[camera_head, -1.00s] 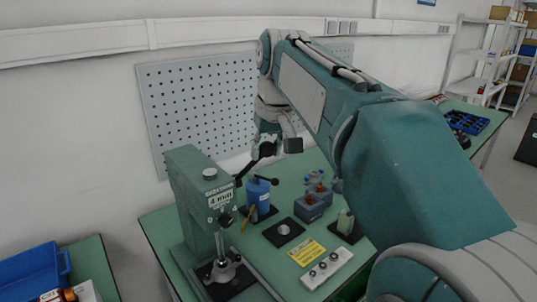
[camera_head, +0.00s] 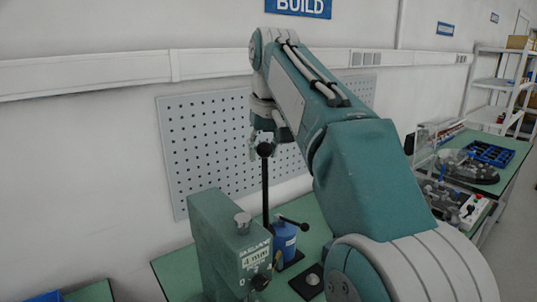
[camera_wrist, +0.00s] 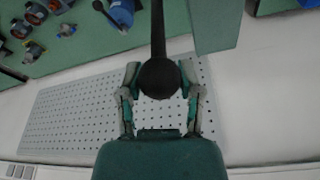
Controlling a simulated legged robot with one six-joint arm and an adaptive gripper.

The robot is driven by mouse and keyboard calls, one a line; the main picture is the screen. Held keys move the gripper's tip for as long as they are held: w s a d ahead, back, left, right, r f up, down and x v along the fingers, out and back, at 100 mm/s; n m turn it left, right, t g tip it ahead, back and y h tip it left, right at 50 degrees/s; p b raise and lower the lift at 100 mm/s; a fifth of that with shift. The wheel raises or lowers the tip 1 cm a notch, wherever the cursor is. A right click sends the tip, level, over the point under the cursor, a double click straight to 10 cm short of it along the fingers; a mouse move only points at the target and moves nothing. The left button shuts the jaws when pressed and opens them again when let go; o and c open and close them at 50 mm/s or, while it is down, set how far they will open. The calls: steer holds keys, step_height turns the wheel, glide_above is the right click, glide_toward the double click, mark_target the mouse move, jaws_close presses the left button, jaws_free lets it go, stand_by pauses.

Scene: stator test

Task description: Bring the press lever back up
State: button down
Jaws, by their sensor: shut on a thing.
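The green press (camera_head: 217,232) stands at the lower middle of the head view. Its black lever (camera_head: 265,192) stands nearly upright, with a round black knob (camera_head: 265,149) on top. My gripper (camera_head: 262,147) is at the knob, its fingers partly hidden there. In the wrist view the lever rod (camera_wrist: 158,30) runs up to the picture's top edge. The knob (camera_wrist: 159,78) sits between the two fingers of my gripper (camera_wrist: 160,72), which is shut on it. The lower press is cut off in the head view.
A blue cylinder with a black handle (camera_head: 284,240) stands close right of the press. A pegboard (camera_head: 210,135) is on the wall behind. Another green table with a blue bin (camera_head: 488,153) and equipment is at the right.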

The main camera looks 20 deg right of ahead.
steer(key=shift+w+a+f, duration=0.1)
steer(key=shift+w+a, duration=0.15)
steer(key=shift+w, duration=0.25)
steer(key=shift+w+a+f, duration=0.1)
steer(key=shift+w+a, duration=0.1)
steer(key=shift+w, duration=0.25)
steer(key=shift+c, duration=2.2)
jaws_free()
steer(key=shift+o, duration=0.9)
steer(key=shift+a, duration=0.15)
steer(key=shift+v, duration=3.65)
